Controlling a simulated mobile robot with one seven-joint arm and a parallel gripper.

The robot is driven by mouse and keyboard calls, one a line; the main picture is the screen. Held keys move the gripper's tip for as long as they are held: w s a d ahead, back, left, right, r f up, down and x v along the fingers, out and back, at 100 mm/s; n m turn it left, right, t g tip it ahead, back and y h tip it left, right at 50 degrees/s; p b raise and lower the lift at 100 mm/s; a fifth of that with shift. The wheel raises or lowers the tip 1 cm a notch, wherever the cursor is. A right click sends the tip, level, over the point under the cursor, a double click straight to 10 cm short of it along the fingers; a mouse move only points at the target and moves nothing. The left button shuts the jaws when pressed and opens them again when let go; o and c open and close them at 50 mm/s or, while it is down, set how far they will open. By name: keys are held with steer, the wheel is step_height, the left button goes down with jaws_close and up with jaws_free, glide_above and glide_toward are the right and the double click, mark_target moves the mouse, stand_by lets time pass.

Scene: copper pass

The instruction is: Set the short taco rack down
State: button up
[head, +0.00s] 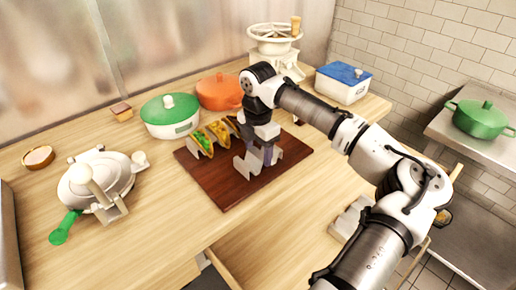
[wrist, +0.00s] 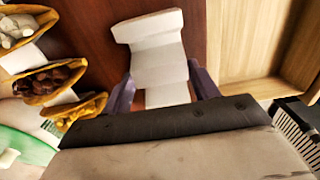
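The short taco rack (head: 247,165) is a small, empty, pale zigzag holder over the dark brown board (head: 228,192). In the wrist view the rack (wrist: 155,55) lies between the purple fingers of my gripper (wrist: 163,88), with a finger against each side. My gripper (head: 262,152) points down at the board in the head view and hides part of the rack. The rack looks upright and at or very near the board's surface; I cannot tell whether it touches.
A longer rack with several filled tacos (head: 210,137) stands on the board, left of the short rack. Behind are a green-lidded pot (head: 170,115) and an orange pot (head: 220,92). A white press (head: 100,180) stands left. The board's front part is bare. An open drawer (head: 270,240) lies below.

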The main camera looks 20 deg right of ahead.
mark_target(258, 154)
steer(key=o, duration=0.4)
steer(key=shift+o, duration=0.2)
steer(key=shift+r, duration=0.1)
step_height(258, 154, up, 12)
steer(key=b, duration=0.2)
